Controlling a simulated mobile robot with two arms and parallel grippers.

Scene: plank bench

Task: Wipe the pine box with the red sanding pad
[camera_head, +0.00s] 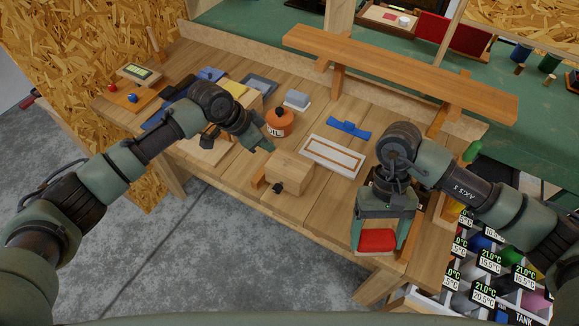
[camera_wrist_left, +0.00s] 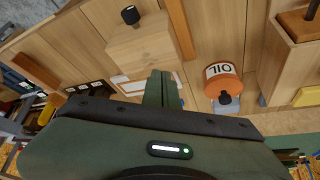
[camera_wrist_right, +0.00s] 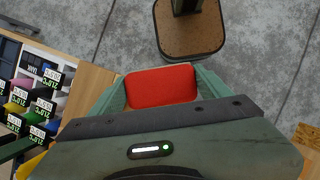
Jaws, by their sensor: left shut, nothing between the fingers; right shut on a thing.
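The pine box (camera_head: 289,172) sits near the front middle of the plank bench, with a small dark knob on its near side. It also shows at the top of the left wrist view (camera_wrist_left: 143,47). My right gripper (camera_head: 381,240) is shut on the red sanding pad (camera_head: 377,240) near the bench's front right edge, to the right of the box. The pad fills the space between the fingers in the right wrist view (camera_wrist_right: 160,86). My left gripper (camera_head: 268,148) is shut and empty, behind and left of the box; its fingers are together in the left wrist view (camera_wrist_left: 162,88).
An orange oil can (camera_head: 280,123) stands close to my left gripper. A white framed panel (camera_head: 332,156) lies right of the box, with a blue piece (camera_head: 348,129) behind it. A raised wooden shelf (camera_head: 400,72) runs along the back. Bare planks (camera_head: 318,210) lie between box and pad.

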